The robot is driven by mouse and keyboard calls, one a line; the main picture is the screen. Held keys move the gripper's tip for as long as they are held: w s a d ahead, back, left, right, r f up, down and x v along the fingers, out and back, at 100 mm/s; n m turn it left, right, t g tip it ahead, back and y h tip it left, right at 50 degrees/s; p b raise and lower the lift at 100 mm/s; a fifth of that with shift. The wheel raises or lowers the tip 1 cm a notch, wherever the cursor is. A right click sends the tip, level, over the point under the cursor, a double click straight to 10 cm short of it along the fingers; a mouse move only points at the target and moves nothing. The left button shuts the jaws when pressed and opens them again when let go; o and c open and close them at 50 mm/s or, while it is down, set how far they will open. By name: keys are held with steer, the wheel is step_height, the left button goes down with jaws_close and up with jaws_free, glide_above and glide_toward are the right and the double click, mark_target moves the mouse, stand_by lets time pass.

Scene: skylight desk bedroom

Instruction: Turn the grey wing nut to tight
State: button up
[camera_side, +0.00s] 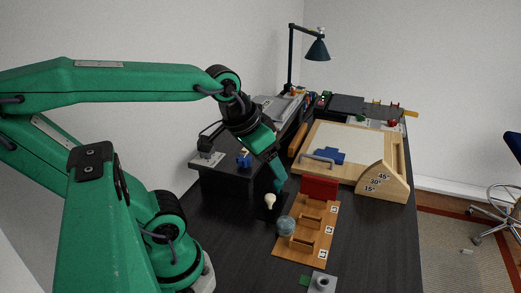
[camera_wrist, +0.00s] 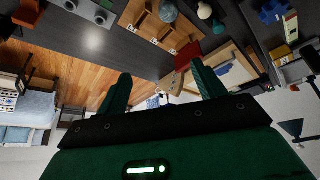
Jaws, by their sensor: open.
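I cannot make out the grey wing nut for certain. A grey block with a round fitting on top (camera_side: 322,284) sits at the near edge of the desk in the side view. Grey blocks with round fittings (camera_wrist: 90,12) also show at the upper left of the wrist view; whether a wing nut is among them is too small to tell.
A wooden rack (camera_side: 292,258) with numbered slots, a blue-grey ball (camera_side: 286,225) and a cream bulb-shaped thing (camera_side: 270,201) stand near my gripper. A red block (camera_side: 319,187) is behind the rack. A wooden angle board (camera_side: 383,181) and lamp (camera_side: 316,48) stand farther back. Desk right of the rack is clear.

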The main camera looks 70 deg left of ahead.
steer(key=w+a+n+g+y, duration=0.1)
steer(key=w+a+n+g, duration=0.15)
steer(key=a+n, duration=1.05)
steer(key=s+a+f+n+g, duration=0.1)
steer(key=s+a+n, duration=0.1)
steer(key=a, duration=0.4)
steer(key=s+a+f+n+h, duration=0.1)
steer(key=s+a+n, duration=0.1)
steer(key=a, duration=0.4)
steer(key=s+a+f+n+g, duration=0.1)
steer(key=s+a+f+n, duration=0.1)
steer(key=s+a, duration=0.2)
steer(key=shift+s+a+n+g, duration=0.1)
steer(key=shift+a+n+g, duration=0.25)
steer(key=shift+a, duration=1.15)
steer(key=shift+s+a+f, duration=0.1)
steer(key=shift+f, duration=3.9)
